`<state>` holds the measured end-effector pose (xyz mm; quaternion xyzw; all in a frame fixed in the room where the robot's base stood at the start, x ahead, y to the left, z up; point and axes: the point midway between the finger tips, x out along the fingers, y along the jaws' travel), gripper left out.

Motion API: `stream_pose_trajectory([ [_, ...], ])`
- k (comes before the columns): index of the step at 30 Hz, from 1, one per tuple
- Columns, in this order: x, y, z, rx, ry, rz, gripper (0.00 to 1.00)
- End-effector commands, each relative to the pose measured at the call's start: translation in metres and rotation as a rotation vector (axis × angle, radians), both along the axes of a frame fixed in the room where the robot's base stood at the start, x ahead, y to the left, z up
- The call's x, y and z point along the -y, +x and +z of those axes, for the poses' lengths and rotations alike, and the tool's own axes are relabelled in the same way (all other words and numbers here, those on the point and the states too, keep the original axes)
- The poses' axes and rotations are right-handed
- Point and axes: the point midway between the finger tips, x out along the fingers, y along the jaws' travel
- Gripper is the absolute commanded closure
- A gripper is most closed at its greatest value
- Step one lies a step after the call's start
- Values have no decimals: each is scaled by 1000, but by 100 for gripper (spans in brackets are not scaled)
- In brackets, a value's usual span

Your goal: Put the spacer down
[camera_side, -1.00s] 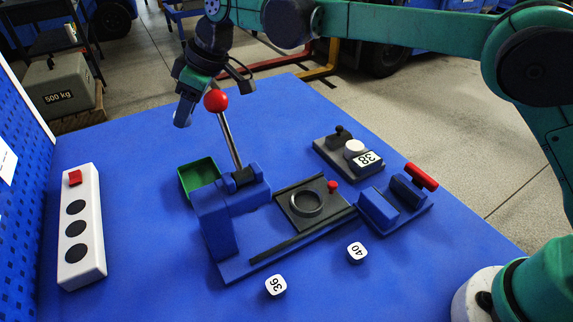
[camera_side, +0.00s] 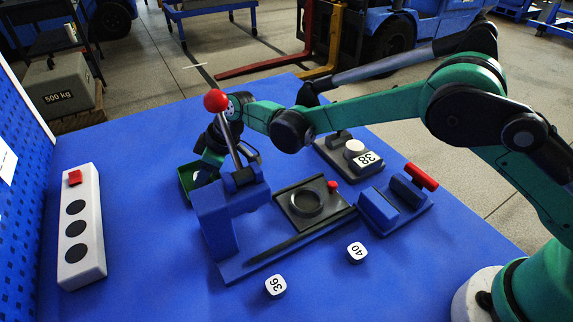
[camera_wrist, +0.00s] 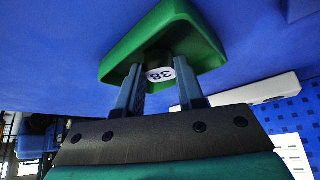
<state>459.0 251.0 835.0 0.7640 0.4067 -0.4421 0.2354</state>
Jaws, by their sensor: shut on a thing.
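The spacer looks to be the small white block marked 38 (camera_wrist: 160,75) in the wrist view. It sits between the fingers of my gripper (camera_wrist: 160,92), which is shut on it. The block is at the green tray (camera_wrist: 196,22), inside its walls in the picture; I cannot tell whether it touches the floor. In the side view my gripper (camera_side: 205,168) reaches down at the green tray (camera_side: 184,183), partly hidden behind the lever. A bit of white (camera_side: 196,177) shows by the fingers there.
A red-balled lever (camera_side: 215,101) stands on the blue fixture (camera_side: 216,222), close in front of my gripper. White blocks marked 36 (camera_side: 276,286) and 40 (camera_side: 357,252) lie on the blue table. A dark fixture labelled 38 (camera_side: 335,140) and a white button box (camera_side: 80,255) stand apart.

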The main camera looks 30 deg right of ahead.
Motion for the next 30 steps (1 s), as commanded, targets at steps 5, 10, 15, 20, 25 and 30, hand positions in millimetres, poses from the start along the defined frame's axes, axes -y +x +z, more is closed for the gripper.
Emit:
stream_pose_trajectory([
  [5,0,0,-3,0,0,0,64],
  [10,0,0,-3,0,0,0,35],
  [15,0,0,-2,0,0,0,35],
  [20,1,0,2,0,0,0,35],
  [25,9,-5,19,0,0,-1,35],
  [30,22,-15,47,0,-1,-1,35],
])
